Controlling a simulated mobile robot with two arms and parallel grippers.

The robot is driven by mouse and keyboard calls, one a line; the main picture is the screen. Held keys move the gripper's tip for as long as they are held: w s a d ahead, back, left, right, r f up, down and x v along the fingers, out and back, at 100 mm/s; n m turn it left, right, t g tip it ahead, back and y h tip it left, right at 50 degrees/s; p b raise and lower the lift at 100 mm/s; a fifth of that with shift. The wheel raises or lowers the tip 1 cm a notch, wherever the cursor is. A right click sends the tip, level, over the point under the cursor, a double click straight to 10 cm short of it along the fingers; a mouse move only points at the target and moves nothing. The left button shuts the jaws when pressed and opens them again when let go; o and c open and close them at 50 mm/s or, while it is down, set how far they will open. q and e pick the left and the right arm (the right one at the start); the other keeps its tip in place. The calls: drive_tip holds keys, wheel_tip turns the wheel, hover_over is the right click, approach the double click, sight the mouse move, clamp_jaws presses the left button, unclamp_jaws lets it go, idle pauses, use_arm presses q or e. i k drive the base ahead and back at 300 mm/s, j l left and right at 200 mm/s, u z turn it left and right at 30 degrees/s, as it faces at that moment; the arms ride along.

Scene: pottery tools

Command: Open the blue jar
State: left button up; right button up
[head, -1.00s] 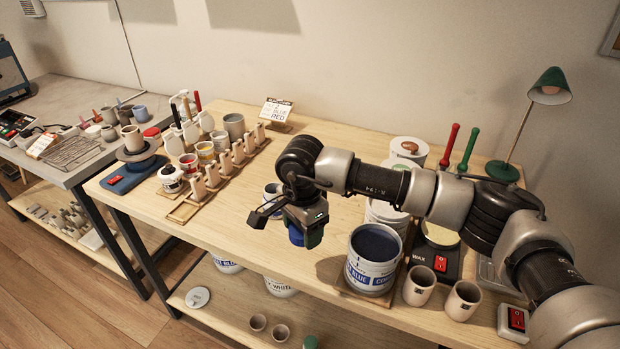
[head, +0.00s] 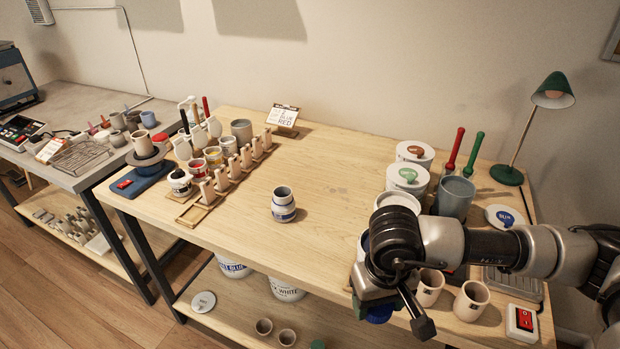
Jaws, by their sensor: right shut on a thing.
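My left gripper is not in view.
A row of wooden holders (head: 235,168) and small paint jars stands left of the blue jar. White tubs (head: 408,178), two cups (head: 471,300) and a red switch box (head: 522,319) stand on the right. The table around the blue jar is clear.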

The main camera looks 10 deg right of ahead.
sight(284, 207)
drive_tip(key=i+j+u, duration=0.2)
drive_tip(key=u, duration=0.2)
drive_tip(key=i+j+u, duration=0.2)
drive_tip(key=u, duration=0.25)
drive_tip(key=i+j+u, duration=0.25)
drive_tip(key=u, duration=0.15)
drive_tip(key=i+u, duration=0.3)
drive_tip(key=i, duration=0.35)
drive_tip(key=i+z, duration=0.15)
drive_tip(key=z, duration=0.25)
drive_tip(key=i+z, duration=0.15)
drive_tip(key=z, duration=0.25)
drive_tip(key=i+z, duration=0.15)
drive_tip(key=z, duration=0.2)
drive_tip(key=i+l+z, duration=0.1)
drive_tip(key=z, duration=0.3)
drive_tip(key=i+z, duration=0.15)
drive_tip(key=z, duration=0.2)
drive_tip(key=i+z, duration=0.1)
drive_tip(key=z, duration=0.3)
drive_tip(key=i+z, duration=0.15)
drive_tip(key=z, duration=0.2)
